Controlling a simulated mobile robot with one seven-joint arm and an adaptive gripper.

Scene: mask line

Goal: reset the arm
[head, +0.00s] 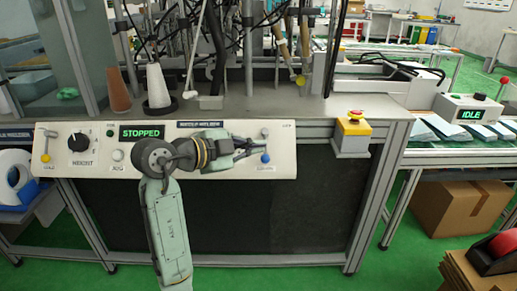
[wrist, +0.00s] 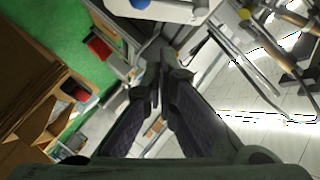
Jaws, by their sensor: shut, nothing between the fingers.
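My arm (head: 168,235) rises in front of the control panel (head: 100,165) and bends to the right at its top. My gripper (head: 250,147) is shut and empty, pointing right in front of the panel, close to the lever with the blue knob (head: 265,158). I cannot tell whether it touches the lever. In the wrist view the fingers (wrist: 163,75) come together with nothing held between them. A blue knob (wrist: 140,4) shows at the top edge there, apart from the fingers. My gripper and forearm hide part of the panel.
The panel display (head: 142,133) reads STOPPED, with a black dial (head: 79,142) at left. A red emergency button (head: 355,114) on a yellow box stands right of the panel. Another box (head: 467,109) reads IDLE. Cardboard boxes (head: 461,208) stand at the lower right. Green floor lies in front.

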